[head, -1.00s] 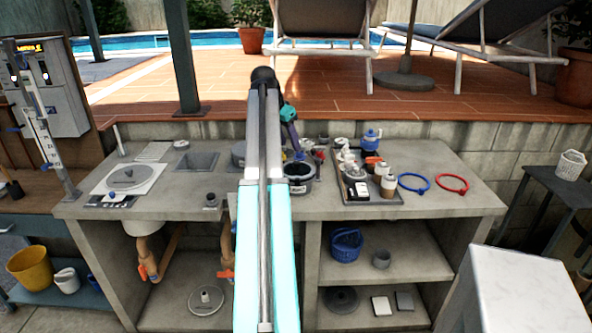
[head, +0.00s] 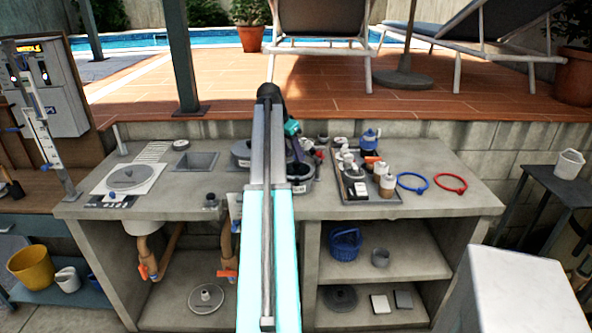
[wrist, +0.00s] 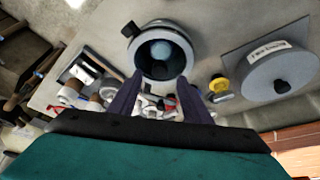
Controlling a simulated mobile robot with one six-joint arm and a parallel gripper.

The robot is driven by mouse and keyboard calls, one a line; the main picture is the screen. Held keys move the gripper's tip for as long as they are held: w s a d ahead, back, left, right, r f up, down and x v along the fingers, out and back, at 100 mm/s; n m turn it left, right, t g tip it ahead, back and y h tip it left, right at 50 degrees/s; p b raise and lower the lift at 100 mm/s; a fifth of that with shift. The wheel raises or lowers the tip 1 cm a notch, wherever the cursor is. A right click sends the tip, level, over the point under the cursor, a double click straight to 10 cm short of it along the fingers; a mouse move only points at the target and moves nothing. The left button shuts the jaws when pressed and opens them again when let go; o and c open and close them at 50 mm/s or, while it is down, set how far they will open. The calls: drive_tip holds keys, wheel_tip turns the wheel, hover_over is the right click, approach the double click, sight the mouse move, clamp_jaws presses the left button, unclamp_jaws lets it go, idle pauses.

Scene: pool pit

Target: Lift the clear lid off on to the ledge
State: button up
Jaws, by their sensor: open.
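A round pot (wrist: 185,65) with a thick grey rim stands on the counter, dark inside. A pale bluish, glassy patch (wrist: 160,50) shows within the rim; I cannot tell the clear lid's edge there. In the head view the pot (head: 301,188) is partly hidden by my arm and gripper. My gripper (wrist: 160,78) is open, its two dark fingers apart at the near side of the pot, nothing visibly held. I cannot tell whether a fingertip touches the rim. A tiled ledge (head: 440,117) runs behind the counter.
A tray (head: 372,200) of bottles and small items stands right of the pot. Blue (head: 413,182) and red (head: 450,182) rings lie further right. A grey disc lid (head: 130,177) on a pale plate is at left. The counter's right end is clear.

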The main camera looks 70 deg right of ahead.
sight(296, 162)
drive_tip(key=shift+p+x, duration=0.5)
drive_tip(key=shift+x, duration=1.55)
clamp_jaws()
